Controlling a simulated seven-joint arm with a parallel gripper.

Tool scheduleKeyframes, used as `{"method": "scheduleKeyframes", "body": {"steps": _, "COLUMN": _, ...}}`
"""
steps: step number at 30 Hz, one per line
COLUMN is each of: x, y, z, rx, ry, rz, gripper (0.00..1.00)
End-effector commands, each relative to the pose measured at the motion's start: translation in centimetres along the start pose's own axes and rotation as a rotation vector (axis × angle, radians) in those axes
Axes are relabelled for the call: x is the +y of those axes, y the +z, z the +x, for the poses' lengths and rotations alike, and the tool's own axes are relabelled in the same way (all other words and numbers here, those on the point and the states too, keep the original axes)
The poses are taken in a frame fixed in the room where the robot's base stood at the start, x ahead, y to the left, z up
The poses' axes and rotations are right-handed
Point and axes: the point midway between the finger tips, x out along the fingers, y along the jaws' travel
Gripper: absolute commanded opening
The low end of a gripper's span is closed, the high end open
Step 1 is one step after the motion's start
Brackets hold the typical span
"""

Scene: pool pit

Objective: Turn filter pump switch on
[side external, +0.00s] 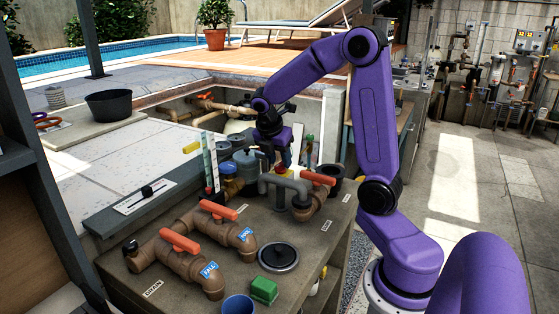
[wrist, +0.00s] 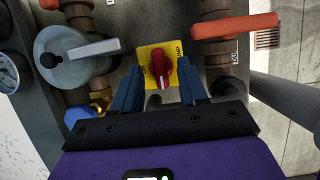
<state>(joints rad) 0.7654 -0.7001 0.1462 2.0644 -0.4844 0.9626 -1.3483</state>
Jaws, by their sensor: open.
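The switch is a red rotary knob (wrist: 159,72) on a yellow plate (wrist: 147,52) in the wrist view. The plate has dark lettering, partly hidden and too small to read surely. The knob's grip ridge runs roughly up and down in the picture, slightly tilted. My gripper (wrist: 161,80) is open, with one blue finger on each side of the knob. I cannot tell whether either finger touches it.
In the wrist view a grey valve (wrist: 75,58) stands left and an orange-handled valve (wrist: 235,26) right, both close to my fingers. In the side external view orange-handled pipes (side external: 180,240), a black lid (side external: 278,257) and a green block (side external: 264,290) occupy the bench front.

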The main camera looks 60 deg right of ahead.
Motion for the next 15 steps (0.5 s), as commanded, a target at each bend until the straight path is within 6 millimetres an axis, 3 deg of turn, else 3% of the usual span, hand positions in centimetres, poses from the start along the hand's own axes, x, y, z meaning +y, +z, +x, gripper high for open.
{"method": "scheduleKeyframes", "body": {"steps": 13, "x": -0.01, "y": -0.02, "z": 1.02, "rx": 0.000, "ry": 0.001, "rz": -0.001, "gripper": 0.43}}
{"method": "scheduleKeyframes", "body": {"steps": 15, "x": -0.01, "y": -0.02, "z": 1.01, "rx": 0.000, "ry": 0.001, "rz": -0.001, "gripper": 0.20}}
